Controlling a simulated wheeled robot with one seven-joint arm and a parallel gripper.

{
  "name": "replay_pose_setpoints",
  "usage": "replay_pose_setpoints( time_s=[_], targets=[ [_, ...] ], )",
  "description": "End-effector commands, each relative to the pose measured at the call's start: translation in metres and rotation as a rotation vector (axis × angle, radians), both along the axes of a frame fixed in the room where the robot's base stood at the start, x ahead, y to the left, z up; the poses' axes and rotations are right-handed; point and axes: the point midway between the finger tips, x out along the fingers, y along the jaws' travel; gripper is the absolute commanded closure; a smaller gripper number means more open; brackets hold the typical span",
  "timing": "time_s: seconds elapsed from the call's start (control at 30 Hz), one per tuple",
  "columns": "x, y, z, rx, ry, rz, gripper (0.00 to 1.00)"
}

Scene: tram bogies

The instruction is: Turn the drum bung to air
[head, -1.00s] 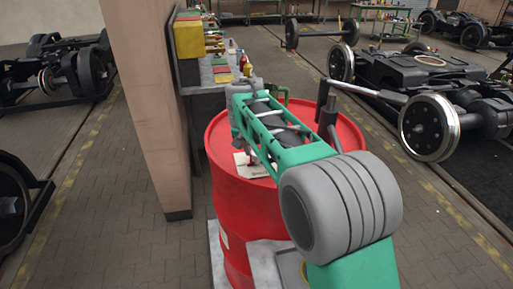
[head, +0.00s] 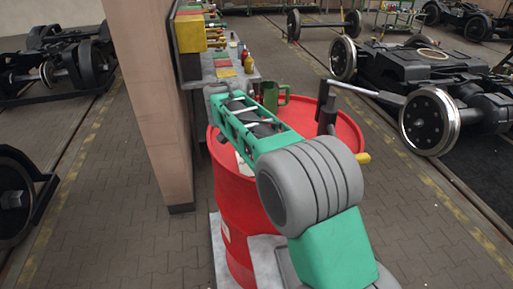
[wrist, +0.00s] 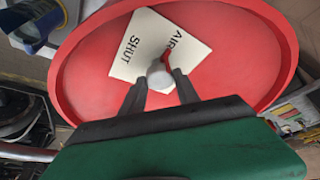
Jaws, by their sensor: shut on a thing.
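The red drum (head: 228,185) stands upright in front of me in the head view. Its red top (wrist: 235,60) fills much of the wrist view. A white card (wrist: 135,35) on the top bears the words SHUT and AIR. The small grey bung (wrist: 158,76) sits at the card's lower edge, with a narrow red piece beside it on the AIR side. My gripper (wrist: 161,82) is shut on the bung, one dark finger on each side. In the head view my arm hides the bung and the fingertips.
A dark hand pump (head: 325,108) with a long lever stands on the drum's far side. A green jug (head: 271,97) shows behind my arm. A pinkish pillar (head: 150,100) rises close left of the drum. A bench (head: 222,78) with bottles is behind. Wheelsets (head: 430,121) stand at right.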

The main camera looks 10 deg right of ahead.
Motion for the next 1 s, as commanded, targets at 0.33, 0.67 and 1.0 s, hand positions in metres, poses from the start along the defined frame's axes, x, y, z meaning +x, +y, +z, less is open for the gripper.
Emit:
replay_pose_setpoints(
  time_s=[0.33, 0.67, 1.0],
  targets=[
    [0.0, 0.0, 0.0, 0.0, 0.0, 0.0, 0.48],
    [0.0, 0.0, 0.001, 0.001, -0.001, 0.0, 0.42],
    [-0.015, 0.018, 0.057, 0.001, -0.002, 0.002, 0.42]
  ],
)
